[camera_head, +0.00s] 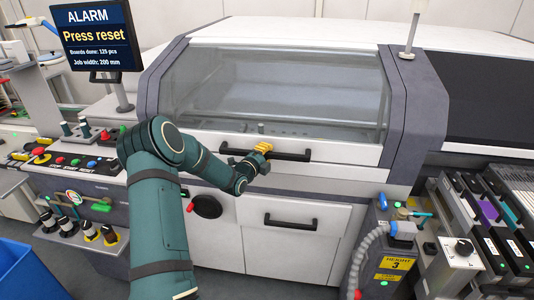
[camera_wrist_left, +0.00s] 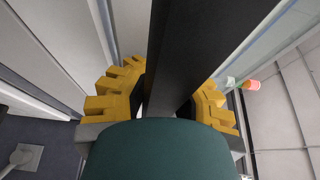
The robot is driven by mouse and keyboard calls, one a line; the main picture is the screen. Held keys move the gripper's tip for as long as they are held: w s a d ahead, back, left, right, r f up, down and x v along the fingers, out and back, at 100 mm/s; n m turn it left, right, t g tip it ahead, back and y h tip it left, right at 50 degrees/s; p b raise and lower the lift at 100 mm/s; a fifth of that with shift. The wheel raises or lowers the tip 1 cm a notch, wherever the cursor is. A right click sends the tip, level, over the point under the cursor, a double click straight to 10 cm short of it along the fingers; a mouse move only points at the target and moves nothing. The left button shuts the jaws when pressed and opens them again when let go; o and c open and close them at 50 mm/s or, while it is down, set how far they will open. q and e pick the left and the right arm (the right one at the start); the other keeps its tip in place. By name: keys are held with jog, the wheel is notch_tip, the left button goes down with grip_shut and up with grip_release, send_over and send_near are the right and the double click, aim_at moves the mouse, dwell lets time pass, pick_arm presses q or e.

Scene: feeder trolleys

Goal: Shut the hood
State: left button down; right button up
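The hood (camera_head: 345,150) is the machine's wide white front cover with a large clear window (camera_head: 275,85). It looks down, its lower edge close above the white front panel. Its black bar handle (camera_head: 295,155) runs along the lower edge. My right gripper is not in view.
A screen (camera_head: 92,35) at the upper left reads "ALARM Press reset". A button panel (camera_head: 75,165) stands left of my arm. A drawer with a black handle (camera_head: 290,222) is below the hood. A hose unit (camera_head: 390,255) and feeder trolley (camera_head: 490,215) stand at the right.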

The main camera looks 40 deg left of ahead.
pick_arm(q)
jog(key=s+d+r+g+p, duration=0.1)
jog(key=s+d+r+p, duration=0.1)
jog(key=r, duration=0.4)
jog(key=shift+s+n+g+p, duration=0.3)
jog(key=shift+s+g+p, duration=0.1)
jog(key=shift+s, duration=0.5)
jog(key=c, duration=1.6)
grip_release()
jog(key=o, duration=0.5)
jog(key=shift+s, duration=0.15)
jog(key=o, duration=0.4)
jog(key=shift+s+r, duration=0.15)
jog(key=shift+r, duration=0.05)
jog(key=shift+c, duration=0.2)
jog(key=shift+w+r, duration=0.25)
